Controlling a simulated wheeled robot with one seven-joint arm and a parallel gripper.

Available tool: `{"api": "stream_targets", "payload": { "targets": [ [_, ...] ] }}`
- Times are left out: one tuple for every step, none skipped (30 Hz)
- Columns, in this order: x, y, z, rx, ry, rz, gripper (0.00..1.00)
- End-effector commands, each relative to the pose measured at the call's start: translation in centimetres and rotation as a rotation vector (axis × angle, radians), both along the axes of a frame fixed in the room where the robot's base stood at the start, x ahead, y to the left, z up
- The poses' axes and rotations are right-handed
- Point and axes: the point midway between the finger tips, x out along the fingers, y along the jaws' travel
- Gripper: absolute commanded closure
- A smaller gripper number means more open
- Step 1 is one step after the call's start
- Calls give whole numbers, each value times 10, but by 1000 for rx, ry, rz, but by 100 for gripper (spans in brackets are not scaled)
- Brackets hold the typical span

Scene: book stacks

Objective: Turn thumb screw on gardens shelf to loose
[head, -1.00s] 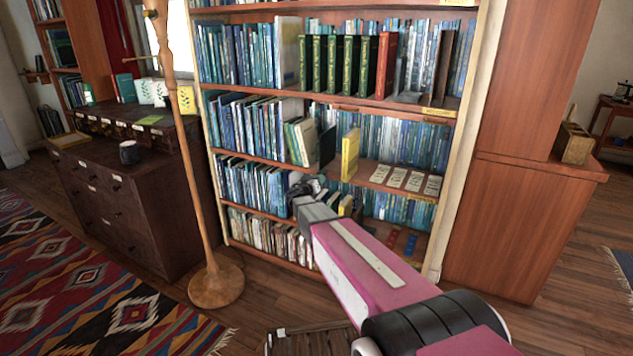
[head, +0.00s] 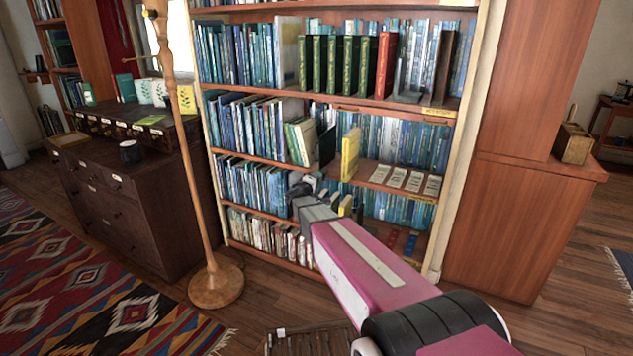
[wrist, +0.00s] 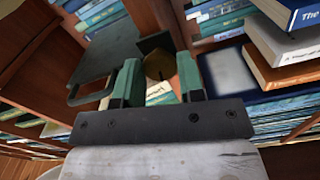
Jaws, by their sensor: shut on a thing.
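In the wrist view my gripper (wrist: 158,78) has its two green-padded fingers on either side of a round brass-coloured thumb screw (wrist: 158,66), closed on it. The screw sits by a dark bracket at the shelf. In the head view my gripper (head: 304,187) reaches the bookcase (head: 459,140) at a lower shelf, left of an upright yellow book. The screw is hidden there behind my gripper and arm. I cannot tell how far the screw is turned.
A dark metal plate with a looped handle (wrist: 105,62) is left of the fingers in the wrist view. Books (wrist: 285,50) lie close on the right. A yellow book (head: 350,155) stands near my gripper. A wooden lamp stand (head: 215,285) is left of the bookcase.

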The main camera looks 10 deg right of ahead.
Motion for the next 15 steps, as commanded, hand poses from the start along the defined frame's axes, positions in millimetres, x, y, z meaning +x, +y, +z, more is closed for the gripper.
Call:
{"api": "stream_targets", "payload": {
  "targets": [
    [0, 0, 0, -35, 26, 1, 88],
    [0, 0, 0, -59, 44, 1, 88],
    [0, 0, 0, -89, 66, 1, 88],
    [0, 0, 0, -112, 82, 1, 88],
    [0, 0, 0, -135, 99, 1, 88],
    [0, 0, -1, -166, 122, 1, 88],
    [0, 0, -1, -188, 138, 1, 88],
    [0, 0, 0, -210, 153, 1, 88],
    [0, 0, -1, -238, 175, 1, 88],
    [0, 0, -1, -259, 191, 1, 88],
    [0, 0, -1, -280, 206, 1, 88],
    [0, 0, -1, -307, 225, 1, 88],
    [0, 0, -1, -327, 240, 1, 88],
    [0, 0, -1, -345, 253, 1, 88],
    [0, 0, -1, -369, 271, 1, 88]
  ]
}}
